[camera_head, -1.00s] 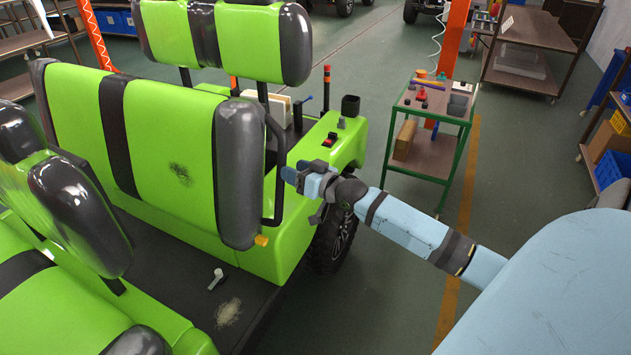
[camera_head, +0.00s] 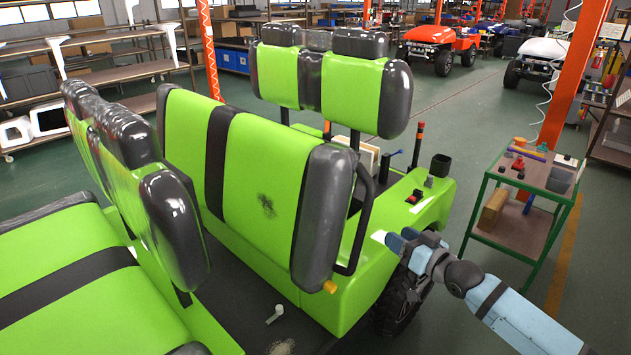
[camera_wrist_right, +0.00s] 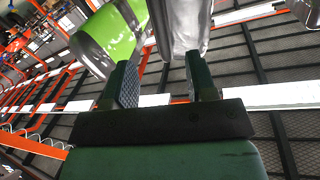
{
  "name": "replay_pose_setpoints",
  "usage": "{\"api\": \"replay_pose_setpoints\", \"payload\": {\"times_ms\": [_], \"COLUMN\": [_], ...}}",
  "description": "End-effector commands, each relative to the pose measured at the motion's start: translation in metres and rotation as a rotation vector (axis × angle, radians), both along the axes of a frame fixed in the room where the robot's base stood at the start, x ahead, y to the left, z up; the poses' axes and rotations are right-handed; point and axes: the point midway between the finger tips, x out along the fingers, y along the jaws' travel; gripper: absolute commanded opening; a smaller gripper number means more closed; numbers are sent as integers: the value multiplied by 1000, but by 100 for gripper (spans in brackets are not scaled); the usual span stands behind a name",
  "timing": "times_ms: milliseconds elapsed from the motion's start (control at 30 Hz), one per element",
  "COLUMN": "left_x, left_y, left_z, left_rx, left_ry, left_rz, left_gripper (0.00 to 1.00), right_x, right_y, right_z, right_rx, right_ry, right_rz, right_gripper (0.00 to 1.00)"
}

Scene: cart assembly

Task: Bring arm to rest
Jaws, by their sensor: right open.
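My right arm comes in from the lower right in the head view. Its gripper (camera_head: 390,243) is beside the right side of the green cart (camera_head: 345,300), near the black side rail of the seat and above the wheel. In the right wrist view the two fingers of my right gripper (camera_wrist_right: 165,85) stand apart with nothing held between them. A green and grey seat part (camera_wrist_right: 120,35) shows beyond the fingers there. My left gripper is not in view.
The cart's green seat back (camera_head: 255,190) and black side rail (camera_head: 362,220) are close to my right gripper. A green-framed trolley (camera_head: 515,240) with tools on top stands to the right. Open floor lies behind the cart. Red car (camera_head: 440,45) and shelves stand farther back.

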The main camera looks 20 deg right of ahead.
Motion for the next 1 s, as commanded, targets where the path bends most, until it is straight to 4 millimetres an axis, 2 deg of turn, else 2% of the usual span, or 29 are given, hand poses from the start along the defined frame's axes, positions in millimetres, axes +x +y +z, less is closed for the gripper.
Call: {"api": "replay_pose_setpoints", "payload": {"times_ms": [167, 267, 367, 500, 633, 700, 800, 900, 1000], "left_x": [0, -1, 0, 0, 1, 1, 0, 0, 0], "left_y": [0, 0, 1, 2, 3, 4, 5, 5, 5], "left_z": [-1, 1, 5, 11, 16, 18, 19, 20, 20], "left_rx": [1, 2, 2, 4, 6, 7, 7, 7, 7], "left_ry": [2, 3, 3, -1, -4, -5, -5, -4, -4], "left_rz": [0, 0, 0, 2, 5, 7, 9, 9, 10], "left_gripper": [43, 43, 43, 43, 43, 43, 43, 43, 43], "right_x": [-3, -17, -45, -102, -156, -180, -206, -219, -223], "right_y": [4, 21, 53, 115, 172, 197, 224, 239, 244], "right_z": [-7, -34, -78, -143, -184, -197, -208, -213, -214], "right_rx": [-4, -24, -69, -155, -232, -267, -306, -327, -337], "right_ry": [11, 55, 131, 255, 355, 397, 439, 459, 466], "right_rz": [1, 6, 16, 48, 87, 107, 129, 142, 147], "right_gripper": [52, 52, 52, 52, 52, 52, 52, 52, 52]}}
